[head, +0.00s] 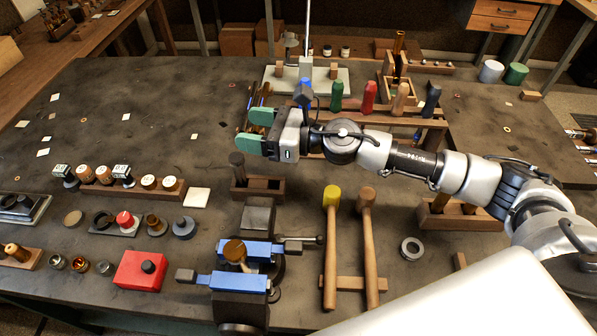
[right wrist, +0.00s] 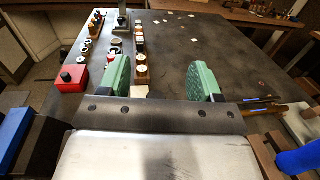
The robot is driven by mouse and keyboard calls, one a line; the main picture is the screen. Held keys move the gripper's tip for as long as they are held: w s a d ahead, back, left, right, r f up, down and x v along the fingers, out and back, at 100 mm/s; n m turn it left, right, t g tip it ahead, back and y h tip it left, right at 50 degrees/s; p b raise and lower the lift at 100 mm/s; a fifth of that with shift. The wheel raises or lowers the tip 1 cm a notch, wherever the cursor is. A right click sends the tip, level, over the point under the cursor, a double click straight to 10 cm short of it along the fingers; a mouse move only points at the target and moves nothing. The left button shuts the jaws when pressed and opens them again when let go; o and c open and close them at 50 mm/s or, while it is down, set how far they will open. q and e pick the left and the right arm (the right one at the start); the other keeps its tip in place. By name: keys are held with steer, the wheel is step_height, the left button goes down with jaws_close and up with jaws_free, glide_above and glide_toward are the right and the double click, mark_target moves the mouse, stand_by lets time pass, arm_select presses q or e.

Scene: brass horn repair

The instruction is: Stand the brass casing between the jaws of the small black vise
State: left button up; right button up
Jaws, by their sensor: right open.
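The small black vise (head: 240,305) stands at the front of the bench, with blue jaws (head: 260,249) and a dark body. A brass-coloured piece with a round top (head: 235,249), which looks like the brass casing, stands between the blue jaws. Its lower part is partly hidden, and I cannot tell whether the jaws touch it. My right gripper (head: 256,130), with green fingertips, is open and empty above the bench, behind the vise. In the right wrist view its fingers (right wrist: 163,80) are wide apart with nothing between them. My left gripper is not in view.
Two mallets (head: 333,235) lie right of the vise. A red box (head: 140,270) and small parts stand to its left. A wooden block with a dark peg (head: 240,178) is behind it. Tool handles (head: 369,98) stand in a rack at the back. The bench's left rear is mostly clear.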

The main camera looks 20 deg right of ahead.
steer(key=shift+m+t, duration=0.3)
steer(key=shift+t, duration=0.1)
steer(key=f, duration=0.3)
steer(key=f+b, duration=0.1)
steer(key=f, duration=0.3)
steer(key=w+d+f+b, duration=0.1)
steer(key=f, duration=0.3)
steer(key=b+v, duration=0.3)
steer(key=v, duration=0.4)
steer(key=shift+r, duration=0.45)
steer(key=shift+s+f, duration=0.1)
